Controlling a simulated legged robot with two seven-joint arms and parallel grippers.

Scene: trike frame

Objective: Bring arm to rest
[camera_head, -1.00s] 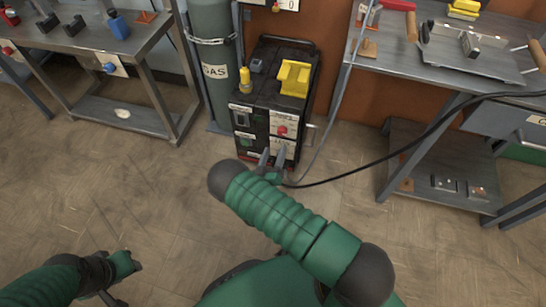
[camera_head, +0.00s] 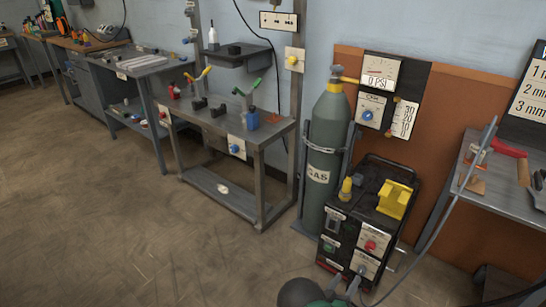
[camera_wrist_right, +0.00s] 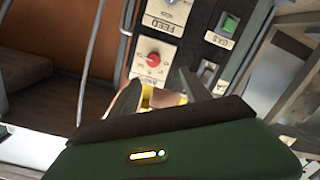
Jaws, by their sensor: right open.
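My right gripper (camera_head: 344,284) is at the bottom edge of the head view, in front of the lower front panel of the black welding machine (camera_head: 347,232). In the right wrist view the two fingers of the right gripper (camera_wrist_right: 163,92) stand apart, close to the machine's front panel (camera_wrist_right: 178,50). A yellow and brownish part (camera_wrist_right: 165,97) shows between them, partly hidden; I cannot tell whether they touch it. My left gripper is out of the head view.
A grey gas cylinder (camera_head: 325,150) stands left of the machine. A workbench (camera_head: 278,128) is further left, and another bench (camera_head: 513,178) is at the right. A cable (camera_head: 440,222) hangs near the machine. The floor (camera_head: 120,235) at the left is clear.

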